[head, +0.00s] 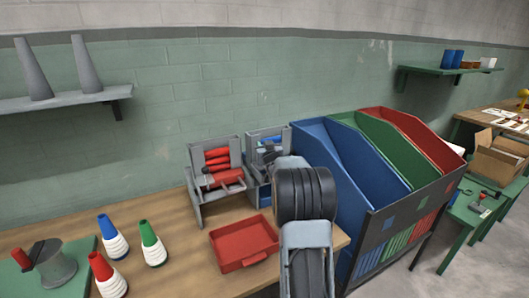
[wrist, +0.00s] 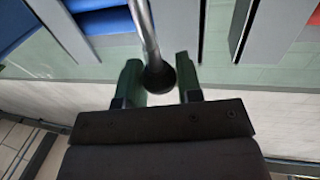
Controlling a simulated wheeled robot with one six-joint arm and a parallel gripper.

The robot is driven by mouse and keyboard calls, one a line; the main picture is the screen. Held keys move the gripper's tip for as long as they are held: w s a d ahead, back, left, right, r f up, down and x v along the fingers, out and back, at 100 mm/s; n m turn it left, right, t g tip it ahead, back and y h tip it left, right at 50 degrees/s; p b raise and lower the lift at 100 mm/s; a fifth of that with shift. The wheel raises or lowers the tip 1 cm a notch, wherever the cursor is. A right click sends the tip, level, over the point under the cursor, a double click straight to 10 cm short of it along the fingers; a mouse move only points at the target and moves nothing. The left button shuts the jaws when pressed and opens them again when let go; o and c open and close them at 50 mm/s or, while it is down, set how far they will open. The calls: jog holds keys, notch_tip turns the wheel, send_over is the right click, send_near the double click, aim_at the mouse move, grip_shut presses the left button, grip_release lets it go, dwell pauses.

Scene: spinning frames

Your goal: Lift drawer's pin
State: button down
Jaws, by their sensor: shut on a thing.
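My gripper (wrist: 160,88) shows in the wrist view, its two dark green fingers on either side of a round black knob (wrist: 157,78). It is shut on this knob, which ends a thin grey metal rod (wrist: 146,32); I take these to be the pin. The rod runs up to the top of the wrist view, beside grey panels and blue pieces (wrist: 102,20). In the head view my arm hides the gripper and the pin. A grey frame with blue parts (head: 264,150) stands just behind the arm, partly hidden.
A grey frame with red rolls (head: 215,172) stands left of the blue one. A red tray (head: 244,243) lies in front on the wooden bench. Blue, green and red bins (head: 370,165) stand close on the right. Cones of thread (head: 150,245) stand at left.

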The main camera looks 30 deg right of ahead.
jog(key=c, duration=1.1)
grip_release()
jog(key=shift+r, duration=0.35)
jog(key=o, duration=0.3)
jog(key=shift+f, duration=0.15)
jog(key=b+v, duration=0.2)
jog(key=v, duration=1.2)
jog(key=shift+w, duration=0.1)
